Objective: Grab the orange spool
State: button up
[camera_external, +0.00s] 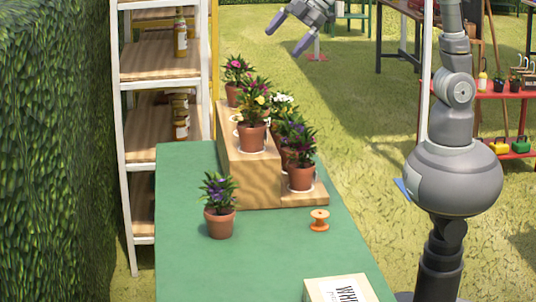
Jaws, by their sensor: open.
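The orange spool (319,220) stands upright on the green table (273,254), in front of the stepped wooden stand (263,186) and near the table's right edge. My gripper (291,39) is at the top of the view, with its fingers spread apart and nothing between them. It is high up and well apart from the spool. My arm's upper links run out of the picture at the top.
A potted purple flower (220,207) stands on the table left of the spool. Several potted flowers stand on the stand. A pale box (341,289) with lettering is at the table's front. A shelf rack (161,60) and hedge (50,150) are left.

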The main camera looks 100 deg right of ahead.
jog(key=s+d+r+m+t, duration=0.1)
jog(key=r+m+t, duration=0.1)
jog(key=r, duration=0.5)
jog(key=s+d+r+m+t+b, duration=0.1)
jog(key=s+r+m+t, duration=0.1)
jog(key=r, duration=0.6)
jog(key=shift+r, duration=0.15)
jog(key=s+r+m+t, duration=0.1)
jog(key=s+r, duration=0.1)
jog(key=r, duration=0.2)
jog(key=s+d+r+m+t, duration=0.1)
jog(key=s+r+m, duration=0.1)
jog(key=r, duration=0.3)
jog(key=s+r+m+t, duration=0.1)
jog(key=s+r, duration=0.2)
jog(key=r, duration=0.1)
jog(key=shift+s+d+r+m+t+b, duration=0.25)
jog(key=shift+d+m+t+b, duration=0.05)
jog(key=shift+m+b, duration=0.1)
jog(key=shift+c, duration=1.4)
